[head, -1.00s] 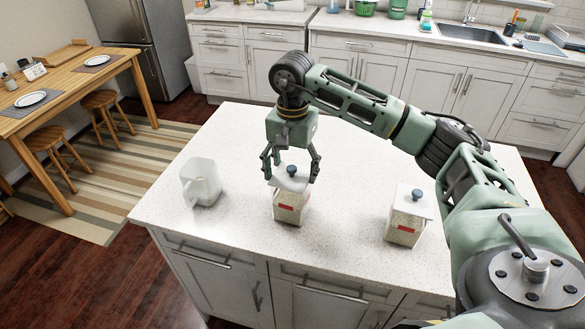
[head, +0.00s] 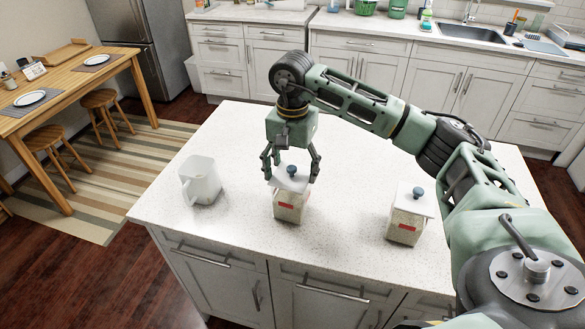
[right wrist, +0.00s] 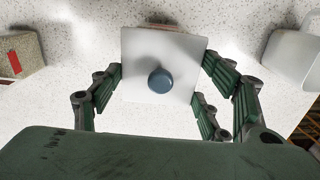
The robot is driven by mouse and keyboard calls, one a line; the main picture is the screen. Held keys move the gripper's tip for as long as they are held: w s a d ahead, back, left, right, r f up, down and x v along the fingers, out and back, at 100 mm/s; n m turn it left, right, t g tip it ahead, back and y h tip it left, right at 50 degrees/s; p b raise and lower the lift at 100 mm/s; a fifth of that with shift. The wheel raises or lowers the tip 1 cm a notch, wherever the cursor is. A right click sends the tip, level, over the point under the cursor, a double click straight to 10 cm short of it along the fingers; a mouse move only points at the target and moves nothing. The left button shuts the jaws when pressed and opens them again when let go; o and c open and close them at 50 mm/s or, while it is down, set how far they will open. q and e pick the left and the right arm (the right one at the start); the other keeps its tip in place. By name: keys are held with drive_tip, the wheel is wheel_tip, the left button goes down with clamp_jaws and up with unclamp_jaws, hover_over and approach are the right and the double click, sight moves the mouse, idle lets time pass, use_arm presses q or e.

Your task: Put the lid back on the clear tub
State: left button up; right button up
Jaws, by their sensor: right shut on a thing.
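The clear tub (head: 288,207), with pale contents and a red label, stands upright near the front edge of the island in the head view. Its white square lid (head: 292,182) with a blue knob is over its top. I cannot tell whether the lid is fully seated. My right gripper (head: 291,177) points down and is shut on the lid, its fingers at two opposite sides. In the right wrist view the lid (right wrist: 185,48) lies between the fingers (right wrist: 160,82) and hides nearly all of the tub. My left gripper is not in view.
A similar lidded tub (head: 405,228) stands to the right on the white island (head: 240,150). A pale, translucent jug (head: 203,183) stands to the left. The counter between them is clear. The island's front edge is close to the tubs.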

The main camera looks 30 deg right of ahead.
drive_tip(key=o, duration=1.1)
drive_tip(key=shift+o, duration=0.9)
drive_tip(key=shift+r, duration=0.1)
drive_tip(key=shift+r+p, duration=2.2)
drive_tip(key=shift+r, duration=1.25)
clamp_jaws()
